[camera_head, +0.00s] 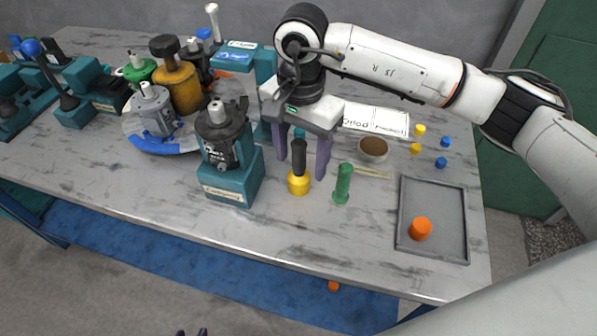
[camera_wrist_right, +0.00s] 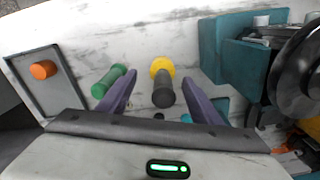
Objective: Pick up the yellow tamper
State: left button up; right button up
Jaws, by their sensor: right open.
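The yellow tamper has a yellow base (camera_head: 298,184) and a black handle (camera_head: 299,155). It stands upright on the table. My right gripper (camera_head: 302,163) is open above it, its purple fingers on either side of the black handle, with gaps to it. In the right wrist view the tamper (camera_wrist_right: 162,68) lies between the spread fingers (camera_wrist_right: 163,88). Only the dark tips of my left gripper (camera_head: 192,332) show at the bottom edge of the head view, far from the tamper; their opening is unclear.
A green tamper (camera_head: 342,184) stands close to the right. A teal fixture with a dark motor (camera_head: 233,181) stands close to the left. A grey tray (camera_head: 436,197) holds an orange piece (camera_head: 421,228). A brown round dish (camera_head: 373,147) and small caps lie behind.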

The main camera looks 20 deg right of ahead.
aim_at(299, 174)
jog(key=f, duration=0.3)
jog(key=f+p, duration=0.1)
jog(key=f, duration=0.2)
jog(key=shift+w+a, duration=0.15)
jog(key=shift+w, duration=0.05)
jog(key=shift+r, duration=0.1)
jog(key=c, duration=1.1)
